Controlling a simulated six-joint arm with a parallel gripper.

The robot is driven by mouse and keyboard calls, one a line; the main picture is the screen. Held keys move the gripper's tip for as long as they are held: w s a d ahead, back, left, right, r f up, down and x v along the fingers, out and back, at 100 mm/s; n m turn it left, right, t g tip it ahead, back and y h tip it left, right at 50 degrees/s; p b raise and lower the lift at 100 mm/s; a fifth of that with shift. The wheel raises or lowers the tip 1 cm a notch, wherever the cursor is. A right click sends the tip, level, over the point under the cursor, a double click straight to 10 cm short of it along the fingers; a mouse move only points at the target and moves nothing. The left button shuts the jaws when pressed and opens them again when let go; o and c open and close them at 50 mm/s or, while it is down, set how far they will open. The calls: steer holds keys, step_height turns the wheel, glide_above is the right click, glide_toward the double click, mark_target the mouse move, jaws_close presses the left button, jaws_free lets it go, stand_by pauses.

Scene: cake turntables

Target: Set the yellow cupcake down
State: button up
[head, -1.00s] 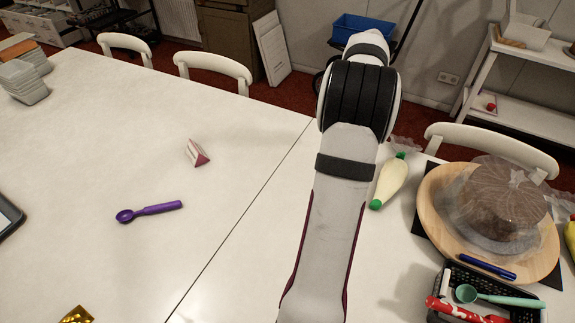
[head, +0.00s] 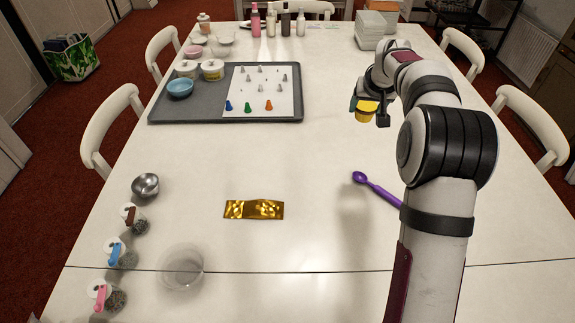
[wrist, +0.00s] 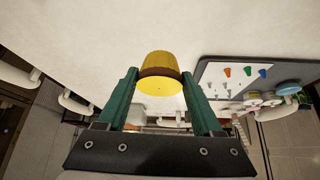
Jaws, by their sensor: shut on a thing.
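The yellow cupcake (head: 366,113) is in my gripper (head: 368,106), over the right far part of the white table in the head view. It appears held above the tabletop. In the wrist view the cupcake (wrist: 158,64) sits between the two green fingers of my gripper (wrist: 160,84), with a brown band between its yellow parts. The fingers are shut on its sides. My arm hides part of the table on the right.
A grey tray (head: 190,103) with piping nozzles and a blue bowl (head: 180,87) lies to the left. A gold packet (head: 254,209) and a purple scoop (head: 376,188) lie nearer. Jars and a metal bowl (head: 145,185) line the left edge. The table between the tray and my gripper is clear.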

steer(key=a+n+y, duration=0.2)
steer(key=a+n, duration=0.2)
steer(key=a, duration=1.3)
step_height(320, 180, down, 11)
steer(key=w+a+f, duration=0.1)
steer(key=a+f, duration=0.1)
steer(key=a, duration=0.1)
steer(key=w+a+f, duration=0.1)
steer(key=a+f, duration=0.1)
steer(key=a, duration=0.2)
steer(key=w+a+f, duration=0.1)
steer(key=a+f, duration=0.1)
steer(key=a, duration=0.2)
steer(key=shift+w+a+f, duration=0.15)
steer(key=shift+w+f, duration=0.15)
steer(key=shift+f, duration=0.1)
step_height(320, 180, down, 4)
steer(key=shift+f, duration=0.1)
steer(key=o, duration=1.5)
